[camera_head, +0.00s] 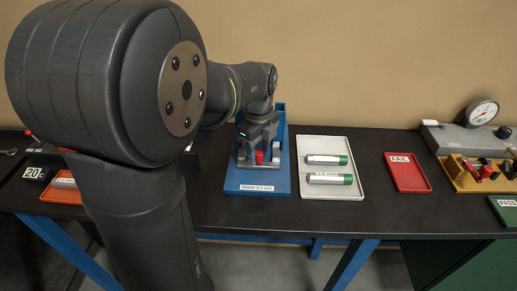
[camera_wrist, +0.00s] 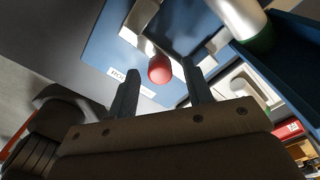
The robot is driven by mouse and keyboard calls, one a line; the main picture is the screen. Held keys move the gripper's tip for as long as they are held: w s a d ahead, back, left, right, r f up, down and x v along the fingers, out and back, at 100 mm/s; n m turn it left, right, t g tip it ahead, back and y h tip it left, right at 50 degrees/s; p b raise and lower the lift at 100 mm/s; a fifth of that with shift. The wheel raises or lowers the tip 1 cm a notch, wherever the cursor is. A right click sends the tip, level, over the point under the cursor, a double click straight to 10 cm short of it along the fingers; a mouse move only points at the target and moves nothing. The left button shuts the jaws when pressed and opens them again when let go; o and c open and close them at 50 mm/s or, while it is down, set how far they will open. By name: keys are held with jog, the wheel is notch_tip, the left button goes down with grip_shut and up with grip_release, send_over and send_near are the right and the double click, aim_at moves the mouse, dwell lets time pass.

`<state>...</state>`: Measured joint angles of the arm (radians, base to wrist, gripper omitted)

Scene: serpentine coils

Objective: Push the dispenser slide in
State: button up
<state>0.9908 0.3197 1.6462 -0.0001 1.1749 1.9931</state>
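The dispenser (camera_head: 231,183) is a blue unit with a white label on its front edge, standing on the black bench. Its slide carries a red knob (camera_head: 259,157), which also shows in the wrist view (camera_wrist: 160,69). My gripper (camera_head: 258,137) is over the dispenser, pointing down close to the knob. In the wrist view its two dark fingers (camera_wrist: 162,80) are apart with nothing seen between them; the knob appears beyond the fingertips. Whether a finger touches the knob cannot be told. A silver cylinder with a green end (camera_wrist: 245,22) shows at the top of the wrist view.
A pale tray (camera_head: 331,145) right of the dispenser holds two silver cylinders with green ends. A red FAIL tray (camera_head: 407,173), a dial gauge (camera_head: 482,112) and a green PASS tray (camera_head: 505,210) are farther right. An orange tray (camera_head: 62,195) is at left.

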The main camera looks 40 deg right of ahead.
notch_tip(320, 180, up, 18)
jog(key=shift+f, duration=0.25)
dwell(0.5)
notch_tip(320, 180, down, 18)
jog(key=n, duration=0.7)
jog(key=shift+f, duration=0.2)
grip_shut()
